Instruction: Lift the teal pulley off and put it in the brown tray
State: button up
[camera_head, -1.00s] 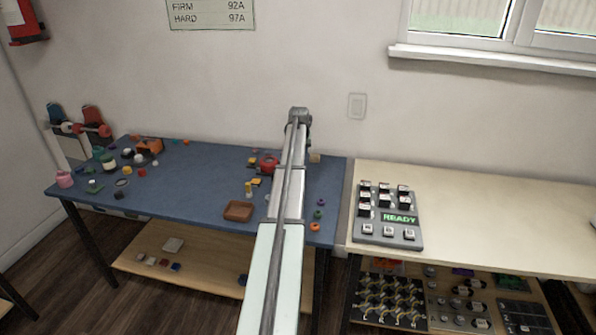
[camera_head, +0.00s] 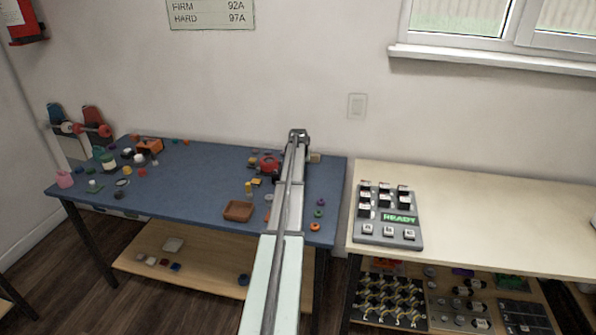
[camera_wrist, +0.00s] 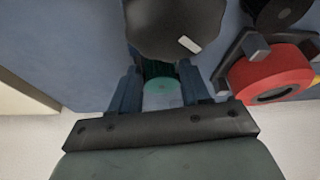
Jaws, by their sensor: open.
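The teal pulley (camera_wrist: 160,72) shows in the wrist view, partly covered by a dark round part (camera_wrist: 176,28) with a pale mark. My gripper (camera_wrist: 161,92) is open, with one finger on each side of the pulley. I cannot tell whether the fingers touch it. In the head view my arm hides the pulley and the gripper's fingers. The brown tray (camera_head: 238,212) lies near the front edge of the blue table, left of my arm, and looks empty.
A red wheel (camera_wrist: 268,78) on a dark bracket sits close right of my gripper in the wrist view. Small parts lie on the blue table (camera_head: 200,185) around the tray and right of my arm. A button panel (camera_head: 388,222) stands on the pale table. Mid-left of the blue table is clear.

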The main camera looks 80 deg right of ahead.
jog(key=shift+c, duration=0.3)
jog(key=c, duration=0.7)
jog(key=shift+o, duration=0.2)
notch_tip(320, 180, up, 10)
dwell(0.5)
